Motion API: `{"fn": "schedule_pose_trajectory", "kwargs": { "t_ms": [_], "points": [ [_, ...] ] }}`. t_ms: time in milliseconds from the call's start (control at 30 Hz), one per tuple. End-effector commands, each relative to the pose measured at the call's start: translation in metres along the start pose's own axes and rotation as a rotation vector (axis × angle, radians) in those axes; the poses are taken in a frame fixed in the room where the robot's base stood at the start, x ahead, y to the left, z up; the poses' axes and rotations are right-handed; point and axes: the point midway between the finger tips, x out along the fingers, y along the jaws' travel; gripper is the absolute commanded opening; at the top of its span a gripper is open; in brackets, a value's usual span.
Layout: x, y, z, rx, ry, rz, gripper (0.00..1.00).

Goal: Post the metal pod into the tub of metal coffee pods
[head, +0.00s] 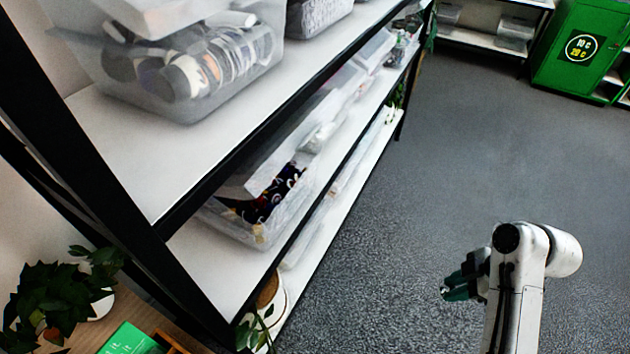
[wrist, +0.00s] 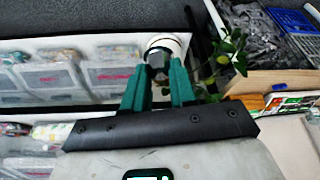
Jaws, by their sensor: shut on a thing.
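My gripper (head: 456,284) is at the lower right of the head view, over the grey floor and well apart from the shelves. In the wrist view its green fingers (wrist: 158,75) are shut on a small dark grey piece, the metal pod (wrist: 158,61), which is partly hidden between the fingertips. A clear tub (head: 262,232) with small dark and coloured pieces stands on the middle shelf, its lid tilted. A larger clear tub (head: 185,98) with silver, white and dark rounded pieces is on the upper shelf. I cannot tell which tub holds metal pods.
The black-framed white shelf unit (head: 150,180) fills the left. A potted plant (head: 65,295) and a green box (head: 130,340) are at lower left. A white pot (wrist: 170,42) shows beyond my fingers. Open floor (head: 440,170) lies in the middle; a green cabinet (head: 580,75) stands far right.

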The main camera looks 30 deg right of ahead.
Motion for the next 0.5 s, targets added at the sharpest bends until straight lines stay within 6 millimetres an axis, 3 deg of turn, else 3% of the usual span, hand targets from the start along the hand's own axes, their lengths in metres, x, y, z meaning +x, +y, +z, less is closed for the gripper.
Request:
{"fn": "schedule_pose_trajectory", "kwargs": {
  "t_ms": [267, 367, 500],
  "points": [
    [0.0, 0.003, -0.005, 0.003, 0.015, 0.003, 0.0],
    [0.0, 0.011, -0.022, 0.015, 0.066, 0.009, 0.0],
    [-0.001, 0.028, -0.069, 0.054, 0.209, 0.031, 0.0]
  ]
}}
